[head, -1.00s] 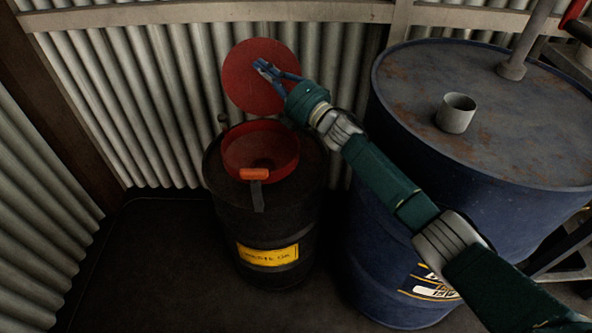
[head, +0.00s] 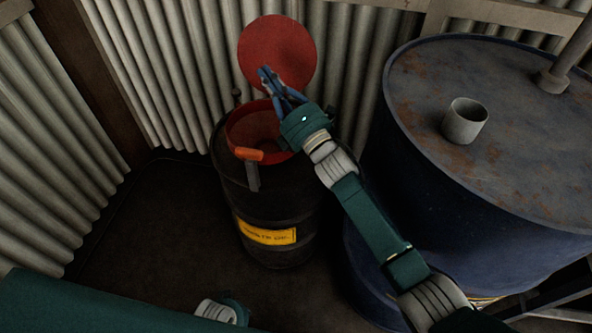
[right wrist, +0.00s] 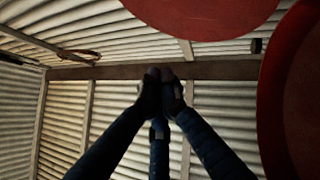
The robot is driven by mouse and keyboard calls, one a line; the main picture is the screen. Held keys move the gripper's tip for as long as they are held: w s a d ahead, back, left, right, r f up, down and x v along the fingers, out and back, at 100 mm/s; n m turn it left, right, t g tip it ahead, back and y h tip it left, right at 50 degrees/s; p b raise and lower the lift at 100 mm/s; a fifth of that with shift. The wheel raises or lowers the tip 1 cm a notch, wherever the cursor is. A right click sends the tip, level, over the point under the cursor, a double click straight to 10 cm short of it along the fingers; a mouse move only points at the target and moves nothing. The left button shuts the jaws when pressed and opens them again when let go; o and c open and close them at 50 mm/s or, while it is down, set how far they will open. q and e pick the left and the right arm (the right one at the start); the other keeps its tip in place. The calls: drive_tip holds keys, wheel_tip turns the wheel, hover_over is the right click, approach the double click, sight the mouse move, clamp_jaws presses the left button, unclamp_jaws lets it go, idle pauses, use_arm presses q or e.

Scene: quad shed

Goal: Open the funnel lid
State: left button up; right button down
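The round red funnel lid (head: 280,45) stands open and upright behind the red funnel (head: 238,128). The funnel sits on top of a black drum (head: 262,200) and has an orange-tipped handle (head: 248,154) at its front. My right gripper (head: 264,72) is in front of the lid and above the funnel; its fingertips are together with nothing between them. In the right wrist view the lid (right wrist: 205,10) shows at the top and the red funnel (right wrist: 300,100) at the right, both apart from the fingertips. My left gripper is not in view.
A large blue drum (head: 420,180) stands to the right, with a grey cup-shaped fitting (head: 465,120) and a pipe (head: 560,70) on top. Corrugated walls (head: 170,70) close in behind and left. The floor (head: 150,230) left of the black drum is clear.

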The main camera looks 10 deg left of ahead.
drive_tip(key=s+a+f+v, duration=0.1)
drive_tip(key=s+a+v, duration=0.15)
drive_tip(key=v, duration=1.15)
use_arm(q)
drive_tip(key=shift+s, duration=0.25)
use_arm(e)
drive_tip(key=s+d+f+m+g+h, duration=0.1)
drive_tip(key=s+f+m+g+h, duration=0.1)
drive_tip(key=f, duration=1)
drive_tip(key=shift+s, duration=0.6)
drive_tip(key=shift+d+f, duration=0.1)
